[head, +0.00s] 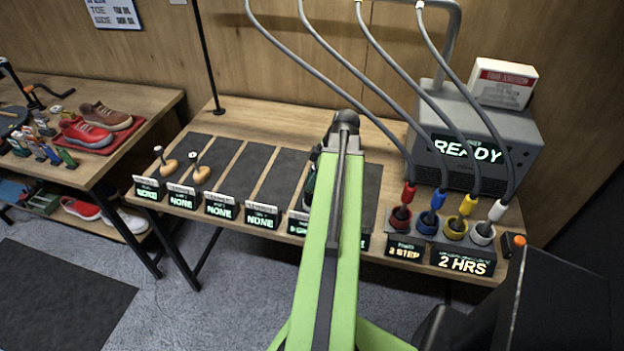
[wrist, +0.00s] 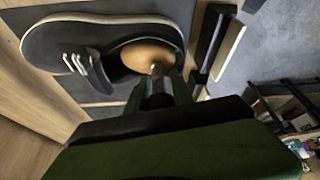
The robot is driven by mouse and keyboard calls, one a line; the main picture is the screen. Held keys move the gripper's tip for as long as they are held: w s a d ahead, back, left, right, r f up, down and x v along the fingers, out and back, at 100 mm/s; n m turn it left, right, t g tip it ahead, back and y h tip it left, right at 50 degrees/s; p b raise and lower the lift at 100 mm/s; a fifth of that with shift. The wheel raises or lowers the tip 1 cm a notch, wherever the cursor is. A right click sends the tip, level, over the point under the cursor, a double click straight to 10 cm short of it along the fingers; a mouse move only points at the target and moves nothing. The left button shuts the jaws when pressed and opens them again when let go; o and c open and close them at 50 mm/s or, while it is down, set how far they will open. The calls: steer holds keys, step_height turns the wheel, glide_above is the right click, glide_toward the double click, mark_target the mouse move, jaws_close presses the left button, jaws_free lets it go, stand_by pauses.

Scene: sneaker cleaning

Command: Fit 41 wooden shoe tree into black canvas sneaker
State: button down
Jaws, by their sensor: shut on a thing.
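The black canvas sneaker (wrist: 45,42), with a white sole edge and pale laces, lies on a dark strip in the wrist view. The wooden shoe tree (wrist: 146,54) shows as a rounded tan heel within the sneaker's collar opening; its front part is hidden and I cannot tell how deep it sits. My gripper (wrist: 160,88) is shut on the shoe tree's knob stem, right at the collar. In the head view my green arm hides the gripper and most of the sneaker. The size number on the tree is not readable.
A grey machine (head: 475,140) reading READY, with hoses into coloured cups (head: 427,222), fills the right end. Label stands (head: 262,216) line the front edge. Middle strips (head: 242,170) are clear.

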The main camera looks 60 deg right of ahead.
steer(key=shift+f, duration=0.3)
steer(key=c, duration=1)
jaws_free()
steer(key=shift+r, duration=0.1)
steer(key=shift+c, duration=0.2)
steer(key=shift+r, duration=0.1)
steer(key=p+v, duration=1.6)
steer(key=v, duration=0.1)
steer(key=shift+s, duration=0.15)
